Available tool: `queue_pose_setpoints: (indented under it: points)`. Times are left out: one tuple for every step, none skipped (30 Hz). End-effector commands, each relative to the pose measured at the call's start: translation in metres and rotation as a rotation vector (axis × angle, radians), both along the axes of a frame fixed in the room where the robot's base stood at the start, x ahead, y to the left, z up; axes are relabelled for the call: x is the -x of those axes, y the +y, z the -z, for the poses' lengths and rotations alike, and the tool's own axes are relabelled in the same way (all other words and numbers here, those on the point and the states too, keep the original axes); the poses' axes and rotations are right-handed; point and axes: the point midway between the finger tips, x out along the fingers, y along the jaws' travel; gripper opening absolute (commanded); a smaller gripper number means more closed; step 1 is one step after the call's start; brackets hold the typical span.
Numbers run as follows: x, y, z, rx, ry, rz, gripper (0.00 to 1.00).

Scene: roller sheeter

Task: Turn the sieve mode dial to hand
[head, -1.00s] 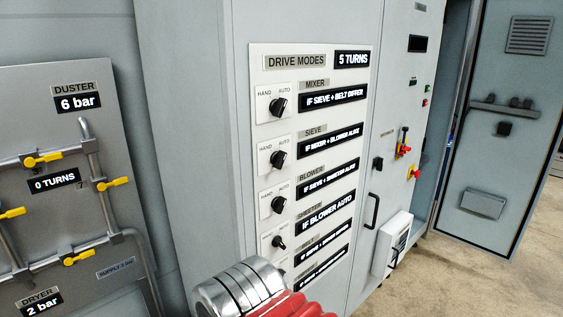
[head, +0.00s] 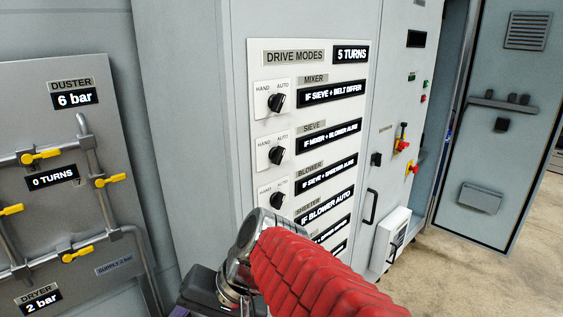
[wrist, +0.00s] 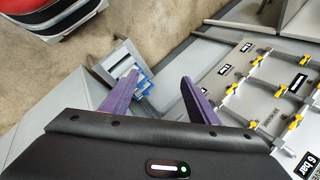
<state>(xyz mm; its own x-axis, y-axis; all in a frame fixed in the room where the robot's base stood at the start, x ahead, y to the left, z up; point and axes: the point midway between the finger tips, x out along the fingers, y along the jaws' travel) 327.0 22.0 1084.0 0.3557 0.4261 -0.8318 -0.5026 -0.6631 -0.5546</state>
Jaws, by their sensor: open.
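The sieve mode dial (head: 276,155) is a black knob on a white plate marked HAND and AUTO, second from the top on the drive modes panel (head: 328,110). Its pointer leans to the upper right, toward AUTO. My gripper shows in the wrist view (wrist: 163,97) with two purple fingers apart and nothing between them. In that view it faces the floor and the valve board side, and the sieve dial is not seen.
The mixer dial (head: 276,101) is above and the blower dial (head: 277,200) below. My arm hides the lower dials. The duster valve board (head: 100,220) with yellow handles stands at left. A cabinet handle (head: 370,207) and white box (head: 390,240) stick out at right.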

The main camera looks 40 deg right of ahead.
Motion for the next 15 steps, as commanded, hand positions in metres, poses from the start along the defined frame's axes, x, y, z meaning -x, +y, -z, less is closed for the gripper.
queue_pose_setpoints:
  points:
    - [-0.008, -0.004, -0.004, -0.07, 0.011, 0.055, 0.55]
    - [-0.013, -0.004, -0.007, -0.115, 0.013, 0.084, 0.55]
    - [-0.02, -0.007, -0.013, -0.173, 0.014, 0.123, 0.55]
    - [-0.025, -0.008, -0.017, -0.217, 0.014, 0.15, 0.55]
    - [-0.03, -0.011, -0.021, -0.259, 0.012, 0.177, 0.55]
    - [-0.037, -0.014, -0.027, -0.315, 0.009, 0.213, 0.55]
    - [-0.042, -0.018, -0.032, -0.354, 0.004, 0.239, 0.55]
    - [-0.047, -0.022, -0.036, -0.394, -0.001, 0.264, 0.55]
    - [-0.054, -0.027, -0.043, -0.445, -0.011, 0.297, 0.55]
    - [-0.059, -0.032, -0.048, -0.484, -0.018, 0.322, 0.55]
    - [-0.064, -0.037, -0.053, -0.522, -0.025, 0.345, 0.55]
    - [-0.07, -0.045, -0.059, -0.57, -0.037, 0.376, 0.55]
    - [-0.072, -0.052, -0.063, -0.585, -0.05, 0.395, 0.55]
    - [-0.073, -0.059, -0.067, -0.595, -0.062, 0.415, 0.55]
    - [-0.074, -0.068, -0.071, -0.61, -0.078, 0.44, 0.55]
